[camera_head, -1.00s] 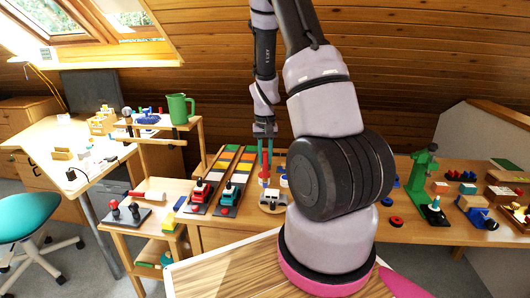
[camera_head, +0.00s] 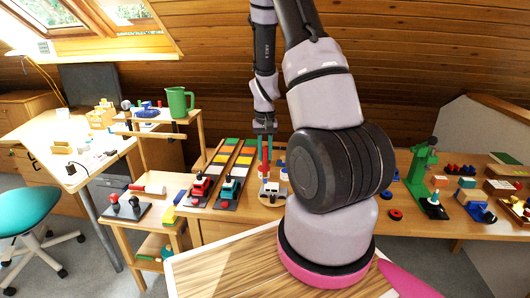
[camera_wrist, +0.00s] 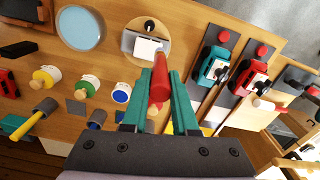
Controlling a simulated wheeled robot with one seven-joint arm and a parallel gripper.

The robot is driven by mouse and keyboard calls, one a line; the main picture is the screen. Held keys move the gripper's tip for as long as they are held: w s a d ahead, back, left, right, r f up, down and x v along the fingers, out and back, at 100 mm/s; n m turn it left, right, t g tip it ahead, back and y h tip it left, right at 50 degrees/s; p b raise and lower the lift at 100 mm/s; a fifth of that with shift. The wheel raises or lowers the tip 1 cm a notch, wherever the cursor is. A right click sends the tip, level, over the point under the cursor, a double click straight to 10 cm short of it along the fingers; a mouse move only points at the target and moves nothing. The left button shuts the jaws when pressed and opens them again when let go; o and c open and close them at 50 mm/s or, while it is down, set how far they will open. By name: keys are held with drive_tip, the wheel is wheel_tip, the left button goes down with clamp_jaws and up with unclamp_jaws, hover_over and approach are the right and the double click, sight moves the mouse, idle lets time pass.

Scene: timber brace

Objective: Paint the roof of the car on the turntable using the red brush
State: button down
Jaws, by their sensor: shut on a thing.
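My gripper (camera_wrist: 158,92) has teal fingers shut on the red brush (camera_wrist: 159,82), seen in the wrist view. In the head view the red brush (camera_head: 264,158) hangs roughly upright below my gripper (camera_head: 264,127). The car (camera_wrist: 144,45) is grey with a pale, whitish top and sits on a round wooden turntable (camera_wrist: 150,22). In the head view the car (camera_head: 271,188) is just below the brush. The brush's lower end overlaps the car's edge in the wrist view; I cannot tell whether they touch.
Small pots with yellow, green and blue (camera_wrist: 121,93) stand beside the turntable. A teal toy car (camera_head: 229,187) and a red toy car (camera_head: 200,185) stand on tracks to the left. A green press (camera_head: 424,175) stands on the bench at the right. A pale blue disc (camera_wrist: 80,28) lies near the turntable.

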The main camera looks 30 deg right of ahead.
drive_tip(key=shift+f, duration=0.65)
drive_tip(key=shift+s+d, duration=1.4)
drive_tip(key=shift+d, duration=0.65)
drive_tip(key=shift+w+a, duration=0.7)
drive_tip(key=shift+a, duration=0.3)
drive_tip(key=shift+w+a, duration=0.7)
drive_tip(key=shift+a, duration=0.3)
drive_tip(key=shift+w+d+f, duration=0.1)
drive_tip(key=shift+w+d, duration=0.5)
drive_tip(key=shift+w, duration=0.15)
drive_tip(key=shift+s+d, duration=1.35)
drive_tip(key=shift+d, duration=0.65)
drive_tip(key=shift+w+a, duration=0.7)
drive_tip(key=shift+a, duration=0.35)
drive_tip(key=shift+w+a, duration=0.7)
drive_tip(key=shift+a, duration=0.35)
